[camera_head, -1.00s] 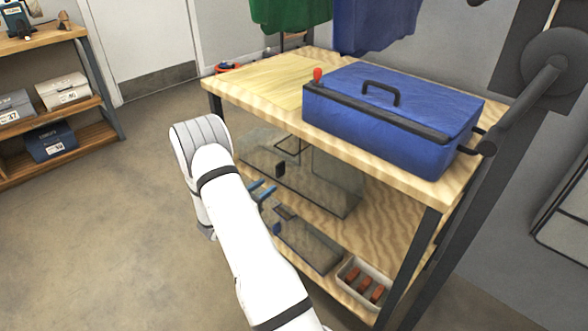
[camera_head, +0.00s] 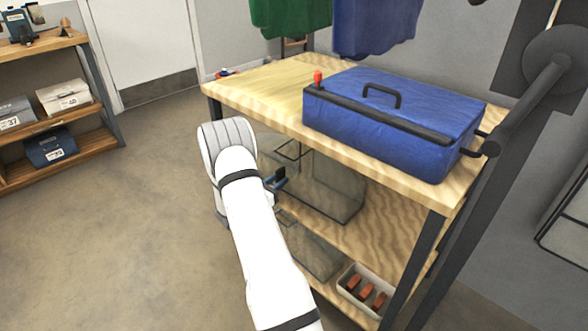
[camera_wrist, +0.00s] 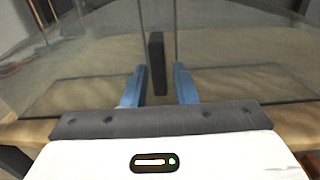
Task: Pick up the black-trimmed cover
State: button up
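A clear, see-through cover with black edging (camera_head: 345,217) stands on the table's lower shelf, under the tabletop. Its upright black handle shows in the wrist view, in front of the clear wall (camera_wrist: 225,50). My gripper (camera_wrist: 160,82) has two blue fingers, open, with the black handle seen between their tips. A gap shows at the right finger; contact at the left finger is hard to tell.
The wooden tabletop (camera_head: 255,90) overhangs the shelf, with a blue case (camera_head: 390,120) on it. Open floor (camera_head: 110,220) lies left.

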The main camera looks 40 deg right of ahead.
grip_shut()
notch_tip(320, 180, up, 10)
jog(key=p, duration=0.2)
jog(key=shift+p, duration=0.35)
dwell(0.4)
